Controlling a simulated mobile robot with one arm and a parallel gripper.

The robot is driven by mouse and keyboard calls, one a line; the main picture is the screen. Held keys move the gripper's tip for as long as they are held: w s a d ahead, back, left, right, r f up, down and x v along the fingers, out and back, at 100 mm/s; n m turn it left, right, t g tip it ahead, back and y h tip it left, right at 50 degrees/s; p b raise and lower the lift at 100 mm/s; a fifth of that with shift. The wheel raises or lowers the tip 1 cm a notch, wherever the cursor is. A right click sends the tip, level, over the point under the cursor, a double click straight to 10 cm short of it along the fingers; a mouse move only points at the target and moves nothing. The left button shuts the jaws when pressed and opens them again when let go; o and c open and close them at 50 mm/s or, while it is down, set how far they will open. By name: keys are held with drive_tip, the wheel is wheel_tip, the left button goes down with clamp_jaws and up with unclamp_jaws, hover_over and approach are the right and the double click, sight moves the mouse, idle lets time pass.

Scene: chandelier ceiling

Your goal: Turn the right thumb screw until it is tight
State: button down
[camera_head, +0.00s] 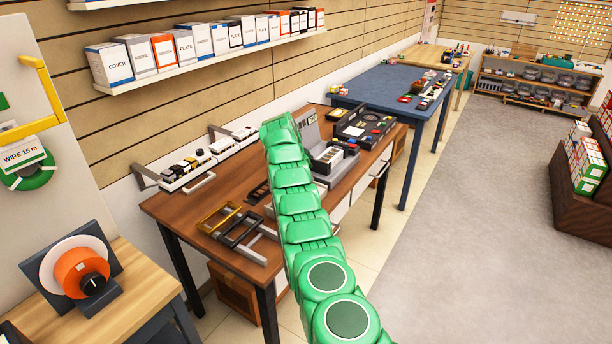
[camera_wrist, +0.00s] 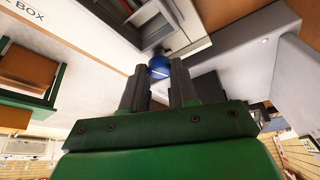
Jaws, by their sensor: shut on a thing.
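My gripper (camera_wrist: 160,76) shows in the wrist view with its two dark fingers pointing up the picture. A round blue thumb screw (camera_wrist: 160,65) with a pale slot mark sits at the fingertips, and the fingers are shut on it. It is beside a pale panel (camera_wrist: 200,18) of a device. How far the screw is turned in cannot be told. In the head view my green arm reaches over the brown workbench (camera_head: 175,208), and my gripper is hidden there.
A black case (camera_head: 362,124) with coloured knobs lies behind the grey device. Open frames (camera_head: 226,224) lie at the bench's front left. A row of small parts (camera_head: 200,165) stands at the back left. A shelf of boxes (camera_head: 165,52) hangs above.

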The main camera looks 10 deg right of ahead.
drive_tip(key=c, duration=0.9)
unclamp_jaws()
drive_tip(key=v, duration=0.5)
drive_tip(key=shift+a, duration=0.2)
drive_tip(key=shift+a, duration=0.15)
drive_tip(key=shift+s+a, duration=0.65)
drive_tip(key=shift+a, duration=1.1)
drive_tip(key=shift+s+a, duration=0.6)
drive_tip(key=shift+a, duration=1.2)
drive_tip(key=shift+s+a, duration=0.65)
drive_tip(key=shift+a, duration=1.1)
